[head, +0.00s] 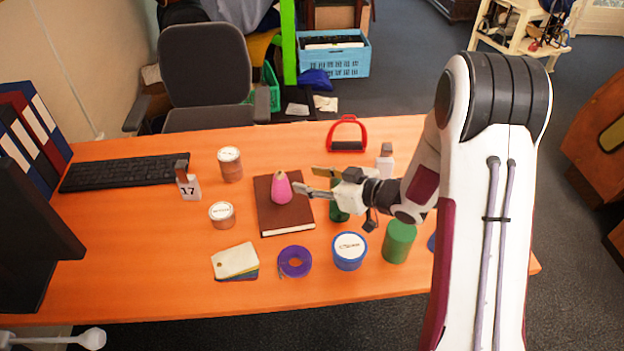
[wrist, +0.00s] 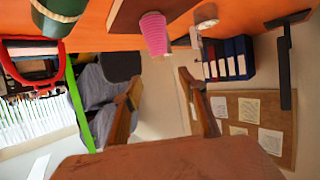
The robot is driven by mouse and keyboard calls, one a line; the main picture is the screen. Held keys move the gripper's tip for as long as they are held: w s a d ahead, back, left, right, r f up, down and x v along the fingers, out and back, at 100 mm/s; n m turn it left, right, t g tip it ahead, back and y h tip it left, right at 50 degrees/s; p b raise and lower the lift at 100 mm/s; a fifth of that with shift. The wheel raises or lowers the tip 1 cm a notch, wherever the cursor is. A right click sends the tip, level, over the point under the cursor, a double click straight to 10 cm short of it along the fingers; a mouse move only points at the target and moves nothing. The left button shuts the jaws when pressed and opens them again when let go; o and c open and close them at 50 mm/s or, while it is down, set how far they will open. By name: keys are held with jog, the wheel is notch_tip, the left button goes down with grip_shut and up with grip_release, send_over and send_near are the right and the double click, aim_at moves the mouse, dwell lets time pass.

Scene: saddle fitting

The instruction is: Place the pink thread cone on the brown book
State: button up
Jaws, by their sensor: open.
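The pink thread cone (head: 281,188) stands upright on the brown book (head: 285,217), on the upper part of its cover in the head view. In the wrist view the pink cone (wrist: 155,33) shows at the top against the edge of the brown book (wrist: 125,18). My gripper (head: 312,183) is just to the right of the cone, with its fingers pointing left toward it. My gripper (wrist: 166,97) is open, and nothing shows between its fingers in the wrist view. The cone appears apart from the fingers.
Tins (head: 230,164) and a number block (head: 188,186) stand left of the book. A purple tape roll (head: 295,262), a blue tin (head: 349,251) and a green cylinder (head: 398,241) stand in front. A red-handled item (head: 347,134) is behind.

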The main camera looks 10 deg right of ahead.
dwell(0.4)
jog(key=d+r+m+t+h, duration=0.1)
jog(key=d+r+m+h, duration=0.1)
jog(key=d+r+h, duration=0.55)
jog(key=s+d+r+m+h, duration=0.3)
jog(key=s+d+r, duration=0.35)
jog(key=r, duration=0.25)
jog(key=s+a+r+m+g, duration=0.1)
jog(key=s+a+m+g, duration=0.1)
jog(key=s, duration=1.2)
jog(key=s+a+r+m+g, duration=0.1)
jog(key=s+a+m+g, duration=0.1)
jog(key=s, duration=1.2)
jog(key=shift+s+a+g+y, duration=0.15)
jog(key=shift+a+g+y, duration=0.25)
jog(key=shift+g+y, duration=0.1)
jog(key=shift+o, duration=0.4)
